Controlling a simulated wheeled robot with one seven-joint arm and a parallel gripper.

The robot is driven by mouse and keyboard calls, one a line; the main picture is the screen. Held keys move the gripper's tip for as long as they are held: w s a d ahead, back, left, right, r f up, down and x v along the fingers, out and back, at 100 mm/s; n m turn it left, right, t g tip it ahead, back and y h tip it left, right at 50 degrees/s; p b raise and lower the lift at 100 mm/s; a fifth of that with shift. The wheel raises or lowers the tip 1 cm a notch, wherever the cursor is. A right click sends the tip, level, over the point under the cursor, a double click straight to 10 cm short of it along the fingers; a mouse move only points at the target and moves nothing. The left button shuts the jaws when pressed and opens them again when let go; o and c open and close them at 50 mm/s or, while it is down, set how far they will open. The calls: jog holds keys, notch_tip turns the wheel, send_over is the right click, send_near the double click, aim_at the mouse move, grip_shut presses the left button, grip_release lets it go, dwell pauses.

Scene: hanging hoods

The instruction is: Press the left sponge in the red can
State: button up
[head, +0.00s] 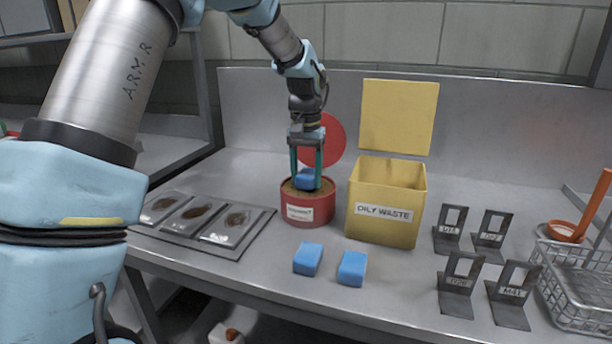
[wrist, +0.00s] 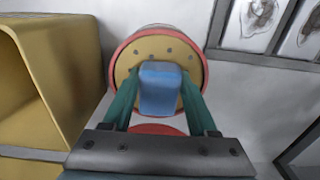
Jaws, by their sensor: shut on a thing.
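My gripper (head: 307,172) is shut on a blue sponge (head: 305,180), with its green fingers pointing down. The sponge is at the top of the red can (head: 310,213), which has a white label. In the wrist view the sponge (wrist: 160,88) sits between the fingertips, over the can's tan inner plate (wrist: 187,50) with small dark holes. I cannot tell how firmly the sponge touches the plate. Two more blue sponges lie on the bench in front of the can, a left one (head: 308,259) and a right one (head: 352,268).
A yellow bin (head: 383,228) marked OILY WASTE, lid up, stands right of the can. A tray (head: 232,244) with stained pads lies left. Several labelled dark metal brackets (head: 456,298) and a wire basket (head: 570,300) are at right. A round red lid (head: 334,138) stands behind the can.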

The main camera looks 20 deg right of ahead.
aim_at(306, 175)
jog(key=shift+f, duration=0.4)
dwell(1.5)
jog(key=shift+r, duration=0.1)
jog(key=shift+r+p, duration=3)
jog(key=shift+r, duration=0.5)
